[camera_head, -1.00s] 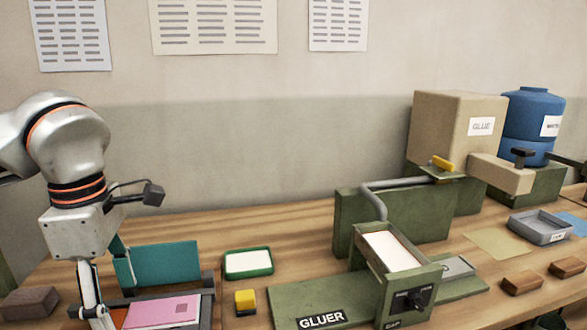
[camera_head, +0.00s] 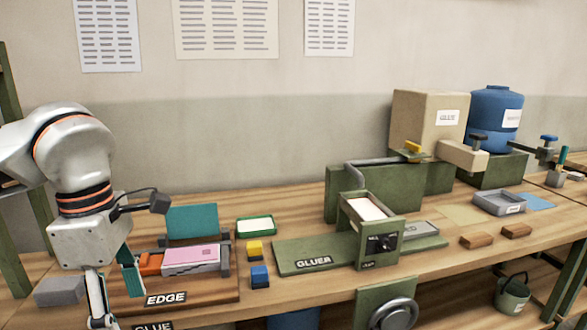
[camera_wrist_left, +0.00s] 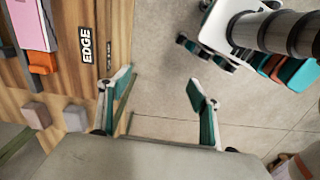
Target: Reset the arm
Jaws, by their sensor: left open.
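My left arm comes in from the left in the head view. My left gripper (camera_head: 115,290) hangs low at the bench's front left, in front of the EDGE board (camera_head: 215,294). In the left wrist view my left gripper (camera_wrist_left: 158,84) has its two fingers wide apart, with only bare floor between them. It is empty and touches nothing that I can see. The EDGE board (camera_wrist_left: 114,30) lies to the left of the fingers there.
A pink stack (camera_head: 190,261) and an orange block (camera_head: 150,264) lie on the EDGE board. A grey block (camera_head: 60,291) sits at far left. Yellow (camera_head: 254,250) and blue (camera_head: 260,275) blocks and the green gluer (camera_head: 300,256) stand to the right.

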